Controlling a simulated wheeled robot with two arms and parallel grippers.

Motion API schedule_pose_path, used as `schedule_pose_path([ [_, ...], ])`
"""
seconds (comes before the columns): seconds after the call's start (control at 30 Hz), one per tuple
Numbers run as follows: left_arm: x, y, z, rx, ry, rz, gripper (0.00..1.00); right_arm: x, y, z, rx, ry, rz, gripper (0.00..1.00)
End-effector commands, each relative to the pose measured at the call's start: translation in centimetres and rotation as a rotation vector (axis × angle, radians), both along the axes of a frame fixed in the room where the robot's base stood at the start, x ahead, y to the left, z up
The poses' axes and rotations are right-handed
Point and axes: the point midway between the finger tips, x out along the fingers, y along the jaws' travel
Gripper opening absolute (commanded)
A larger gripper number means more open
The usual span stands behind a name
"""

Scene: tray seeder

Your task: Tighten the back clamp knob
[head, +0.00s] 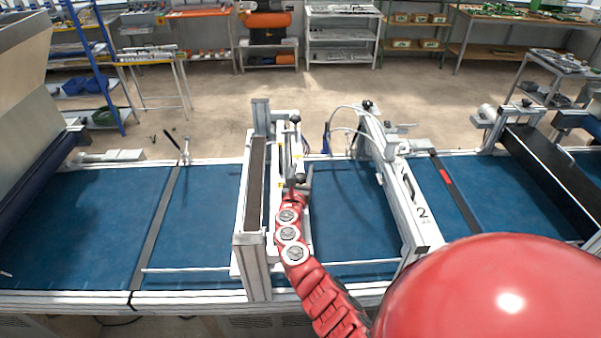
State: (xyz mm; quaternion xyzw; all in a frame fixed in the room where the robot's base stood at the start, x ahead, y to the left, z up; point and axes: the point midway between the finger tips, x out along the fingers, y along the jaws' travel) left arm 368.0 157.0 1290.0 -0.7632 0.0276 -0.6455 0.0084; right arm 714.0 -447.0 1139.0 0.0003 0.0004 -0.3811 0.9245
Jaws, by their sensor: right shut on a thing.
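My right arm reaches in from the lower right to the seeder in the middle of the tray line. My right gripper (297,185) is at its far end, beside the upright white-grey part of the seeder. It is shut on a small dark knob (301,178), taken as the back clamp knob, which the jaws mostly hide. The knob's turn cannot be read at this size. Another black knob (295,118) stands clear of the gripper at the far end of the seeder (252,240). My left gripper is not in view.
A white crossbeam frame (405,190) with hoses stands close on the right of my arm. The blue conveyor belt (95,215) is clear at left. A white rod (190,270) crosses it near the front. Shelves and benches stand far back beyond open floor.

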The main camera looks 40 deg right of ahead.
Motion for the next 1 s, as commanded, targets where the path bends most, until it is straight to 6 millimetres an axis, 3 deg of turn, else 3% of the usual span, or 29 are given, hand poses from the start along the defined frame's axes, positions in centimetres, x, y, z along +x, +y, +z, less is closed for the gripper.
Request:
schedule_pose_path([
  [0.37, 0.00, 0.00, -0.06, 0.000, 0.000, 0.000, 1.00, -0.08, -0.07, 0.31, -0.004, -0.004, -0.034, 0.00],
  [0.4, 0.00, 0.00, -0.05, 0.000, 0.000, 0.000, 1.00, -0.08, -0.07, 0.31, -0.004, -0.004, -0.034, 0.58],
  [0.53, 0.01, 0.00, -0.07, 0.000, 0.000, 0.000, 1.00, -0.09, -0.05, 0.24, -0.003, -0.003, -0.033, 0.81],
  [1.0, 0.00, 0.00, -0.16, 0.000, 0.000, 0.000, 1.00, -0.83, 0.74, 0.18, -0.004, -0.006, -0.032, 0.81],
])
